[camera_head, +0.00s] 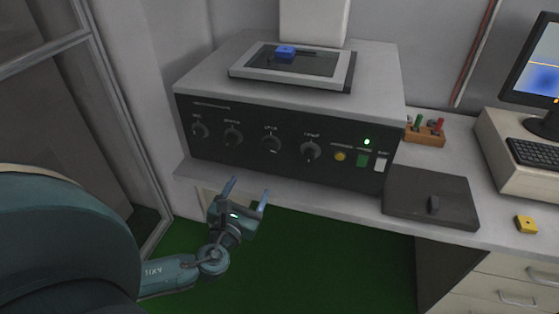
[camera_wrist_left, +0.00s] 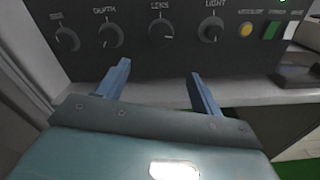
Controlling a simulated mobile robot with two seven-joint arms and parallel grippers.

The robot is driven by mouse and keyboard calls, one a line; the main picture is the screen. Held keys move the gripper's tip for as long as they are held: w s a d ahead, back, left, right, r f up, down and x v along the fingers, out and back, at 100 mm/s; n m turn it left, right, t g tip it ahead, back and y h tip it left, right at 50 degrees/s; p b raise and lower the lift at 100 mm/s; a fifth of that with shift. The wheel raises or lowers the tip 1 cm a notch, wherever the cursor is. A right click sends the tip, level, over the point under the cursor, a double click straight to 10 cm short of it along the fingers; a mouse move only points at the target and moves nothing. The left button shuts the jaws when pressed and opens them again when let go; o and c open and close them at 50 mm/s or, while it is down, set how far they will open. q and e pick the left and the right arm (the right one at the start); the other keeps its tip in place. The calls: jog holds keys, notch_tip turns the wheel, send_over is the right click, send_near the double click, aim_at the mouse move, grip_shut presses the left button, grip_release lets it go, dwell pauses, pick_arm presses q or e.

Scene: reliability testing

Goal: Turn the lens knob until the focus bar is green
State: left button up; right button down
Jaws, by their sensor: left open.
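The lens knob (camera_head: 271,144) is a black round knob, third from the left on the dark front panel of a grey instrument. It also shows in the left wrist view (camera_wrist_left: 160,30), between the depth knob (camera_wrist_left: 110,35) and the light knob (camera_wrist_left: 211,29). My left gripper (camera_head: 248,188) is open and empty, below and in front of the panel. In the left wrist view its blue fingers (camera_wrist_left: 159,70) point toward the panel below the lens knob, apart from it. A monitor (camera_head: 537,70) at the right edge is cut off; I see no focus bar on it. My right gripper is not in view.
The panel also has a yellow button (camera_head: 340,156), a green switch (camera_head: 362,160) and a lit green lamp (camera_head: 367,141). The desk edge runs below the panel.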

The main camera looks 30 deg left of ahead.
aim_at(268, 150)
pick_arm(q)
jog(key=shift+m, duration=0.4)
jog(key=x, duration=0.9)
jog(key=r+x, duration=0.1)
jog(key=x, duration=0.3)
jog(key=shift+w, duration=0.25)
jog(key=shift+c, duration=0.4)
jog(key=c, duration=0.9)
